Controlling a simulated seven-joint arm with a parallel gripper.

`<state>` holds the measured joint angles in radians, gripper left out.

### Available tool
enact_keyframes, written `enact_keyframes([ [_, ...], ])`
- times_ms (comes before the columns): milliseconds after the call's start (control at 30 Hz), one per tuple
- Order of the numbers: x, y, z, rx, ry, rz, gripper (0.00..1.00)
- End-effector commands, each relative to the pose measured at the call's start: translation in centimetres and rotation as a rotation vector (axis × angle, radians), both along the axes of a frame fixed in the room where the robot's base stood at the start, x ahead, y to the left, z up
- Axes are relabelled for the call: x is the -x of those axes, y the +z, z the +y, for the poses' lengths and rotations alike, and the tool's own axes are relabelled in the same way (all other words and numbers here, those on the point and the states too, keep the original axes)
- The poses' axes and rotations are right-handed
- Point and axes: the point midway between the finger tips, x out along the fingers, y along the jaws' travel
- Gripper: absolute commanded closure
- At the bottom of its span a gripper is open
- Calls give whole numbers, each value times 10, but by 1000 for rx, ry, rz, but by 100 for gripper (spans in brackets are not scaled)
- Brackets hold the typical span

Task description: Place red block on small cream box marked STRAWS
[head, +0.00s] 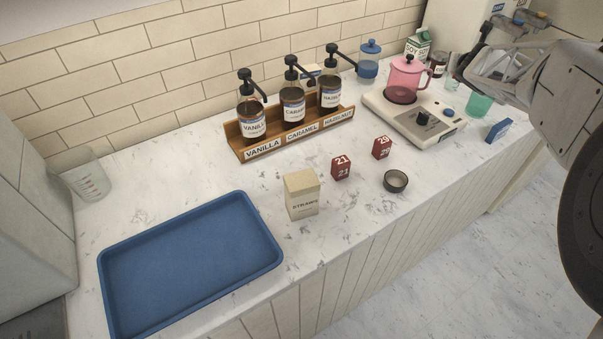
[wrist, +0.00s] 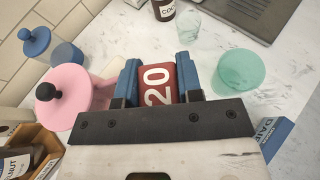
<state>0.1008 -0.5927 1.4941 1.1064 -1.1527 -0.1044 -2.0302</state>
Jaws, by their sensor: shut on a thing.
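My gripper (wrist: 160,85) is shut on a red block (wrist: 158,84) marked 20, held between its blue fingers in the wrist view. In the head view my arm reaches in from the right, above the far right end of the counter; the held block cannot be made out there. The small cream box marked STRAWS (head: 302,195) stands upright on the counter's middle, well to the left of my arm, with nothing on top. Two other red blocks stand right of it: one marked 21 (head: 341,168) and one farther back (head: 382,148), its number small.
A blue tray (head: 190,265) lies left of the box. Behind is a wooden rack (head: 240,147) with syrup pump bottles. A pink kettle (head: 405,78) on a scale (head: 385,112), a teal cup (head: 479,104) and a blue box (head: 498,130) stand right. A small bowl (head: 395,181) is near the front edge.

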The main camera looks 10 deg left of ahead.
Motion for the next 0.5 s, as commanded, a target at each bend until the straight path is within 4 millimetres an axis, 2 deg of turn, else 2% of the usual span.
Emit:
enact_keyframes([
  [500, 19, 11, 47, 0, 2, -2, 90],
])
